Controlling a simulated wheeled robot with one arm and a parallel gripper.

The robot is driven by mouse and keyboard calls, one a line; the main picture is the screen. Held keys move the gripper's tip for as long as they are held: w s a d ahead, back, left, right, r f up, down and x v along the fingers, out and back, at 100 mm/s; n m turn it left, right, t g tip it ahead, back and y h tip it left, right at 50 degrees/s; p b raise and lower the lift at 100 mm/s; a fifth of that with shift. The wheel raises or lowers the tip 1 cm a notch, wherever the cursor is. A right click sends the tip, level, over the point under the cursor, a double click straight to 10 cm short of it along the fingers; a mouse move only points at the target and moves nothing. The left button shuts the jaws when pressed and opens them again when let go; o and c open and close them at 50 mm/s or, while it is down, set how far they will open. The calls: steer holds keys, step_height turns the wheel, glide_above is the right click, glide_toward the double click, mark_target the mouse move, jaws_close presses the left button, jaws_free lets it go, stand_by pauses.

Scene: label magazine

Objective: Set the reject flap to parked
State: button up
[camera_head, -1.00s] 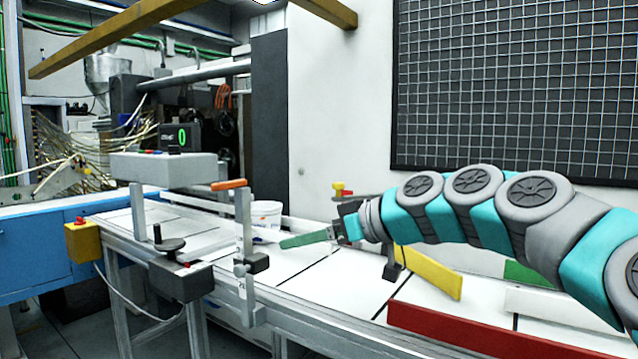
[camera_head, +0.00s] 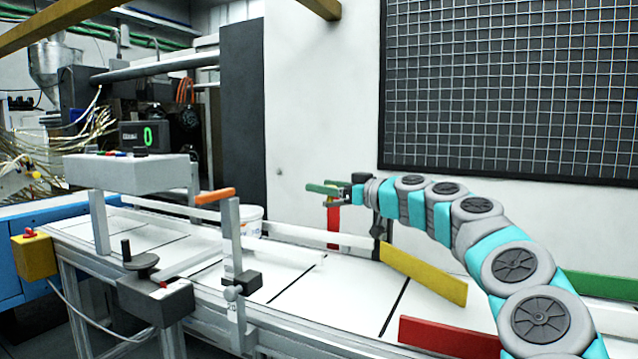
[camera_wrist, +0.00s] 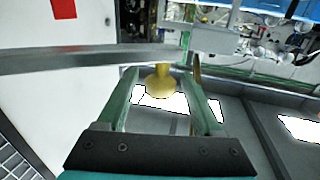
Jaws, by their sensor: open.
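My gripper (camera_head: 318,193) is open above the far side of the conveyor, by the white wall. In the wrist view, its two green fingers (camera_wrist: 163,88) stand on either side of a yellow knob (camera_wrist: 159,82) near their tips, by a long grey bar (camera_wrist: 85,58). I cannot tell whether they touch the knob. No label tells which part is the reject flap. A yellow slanted board (camera_head: 422,273) lies across the conveyor, right of the gripper.
The white conveyor (camera_head: 345,296) has a red board (camera_head: 450,338) at its near edge and a green board (camera_head: 603,285) at the far right.

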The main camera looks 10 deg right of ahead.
steer(key=shift+x, duration=1)
jaws_close()
stand_by(0.8)
